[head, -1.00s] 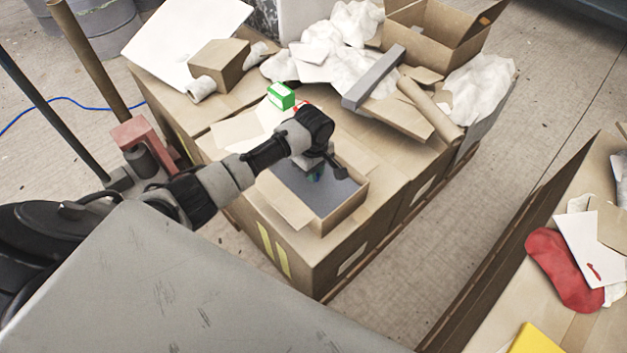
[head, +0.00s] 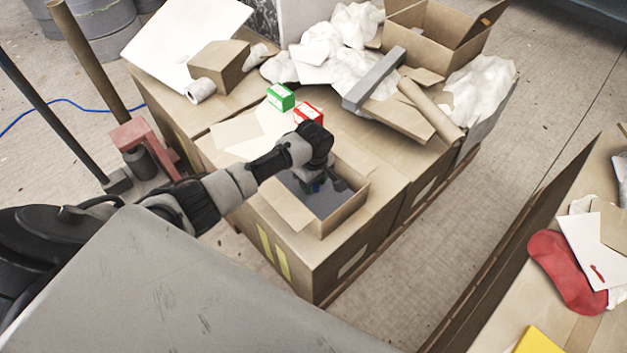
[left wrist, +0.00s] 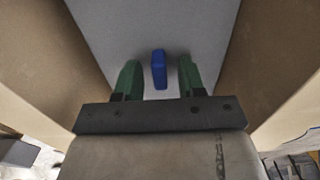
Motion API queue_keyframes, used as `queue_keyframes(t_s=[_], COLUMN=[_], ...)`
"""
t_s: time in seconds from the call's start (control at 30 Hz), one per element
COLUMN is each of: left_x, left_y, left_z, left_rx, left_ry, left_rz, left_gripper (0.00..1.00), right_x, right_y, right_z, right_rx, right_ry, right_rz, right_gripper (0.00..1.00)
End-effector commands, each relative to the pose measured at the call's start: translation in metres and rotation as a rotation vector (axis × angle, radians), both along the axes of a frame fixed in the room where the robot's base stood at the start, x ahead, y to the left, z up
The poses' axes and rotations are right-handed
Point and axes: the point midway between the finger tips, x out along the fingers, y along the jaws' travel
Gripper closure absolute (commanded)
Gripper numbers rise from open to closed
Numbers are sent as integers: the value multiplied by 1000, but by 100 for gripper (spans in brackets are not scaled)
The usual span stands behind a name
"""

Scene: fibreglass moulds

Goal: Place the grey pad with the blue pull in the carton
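The open carton (head: 345,215) stands on the near end of the box-covered pallet in the head view. The grey pad (head: 325,203) shows inside it, between the carton walls; it also fills the middle of the left wrist view (left wrist: 150,25). I cannot tell whether it lies fully flat. The blue pull (left wrist: 158,69) stands up from the pad. My left gripper (left wrist: 158,80) reaches down into the carton, with its green fingers apart on either side of the pull and a visible gap at each side. In the head view the left gripper (head: 314,187) is partly hidden by its wrist. My right gripper is not in view.
A green-and-white box (head: 281,97) and a red-and-white box (head: 308,113) stand behind the carton. A grey bar (head: 373,79), a cardboard tube (head: 430,110) and crumpled paper lie farther back. The carton's flaps are folded outward. Bare floor lies right of the pallet.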

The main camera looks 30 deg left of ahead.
Motion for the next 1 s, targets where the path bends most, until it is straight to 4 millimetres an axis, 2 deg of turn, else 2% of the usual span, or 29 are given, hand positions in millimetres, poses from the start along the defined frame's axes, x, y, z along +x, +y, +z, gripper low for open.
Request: queue_keyframes(t_s=[0.2,0.27,0.4,0.5,0.73,0.83,1.0], left_x=[1,1,1,1,1,1,0], left_y=[0,0,0,0,-1,0,0], left_z=[8,16,43,66,107,117,123], left_rx=[0,0,-1,0,-1,-1,0], left_ry=[-3,-2,-5,-4,-3,-2,1], left_rz=[-1,-1,-2,-1,-1,-1,-1], left_gripper=[60,60,60,60,60,60,60], right_x=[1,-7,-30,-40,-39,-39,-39], right_y=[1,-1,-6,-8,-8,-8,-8], right_z=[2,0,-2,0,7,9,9], right_rx=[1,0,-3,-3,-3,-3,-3], right_ry=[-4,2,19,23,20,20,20], right_rz=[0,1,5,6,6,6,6], right_gripper=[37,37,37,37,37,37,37])
